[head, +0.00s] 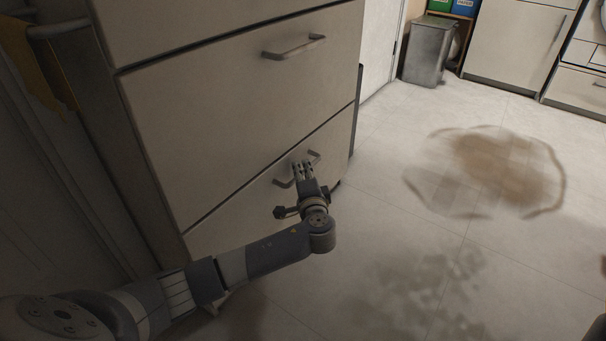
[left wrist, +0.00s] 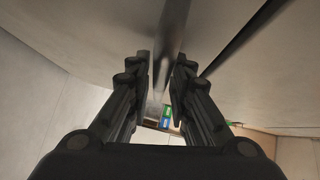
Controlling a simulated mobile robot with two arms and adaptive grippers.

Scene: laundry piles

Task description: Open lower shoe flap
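The lower shoe flap (head: 240,225) is the bottom front panel of a pale cabinet and lies closed, flush with the panel above. Its grey bar handle (head: 314,157) is partly hidden by my left gripper (head: 303,167). In the left wrist view, the fingers of my left gripper (left wrist: 162,78) are drawn in close on both sides of the handle (left wrist: 168,45), which runs between them. My right gripper is not in view.
The upper flap (head: 235,110) is closed, with its own handle (head: 293,47). A brown stain (head: 495,170) marks the tiled floor at right. A grey bin (head: 428,50) stands at the back. The floor before the cabinet is clear apart from my arm.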

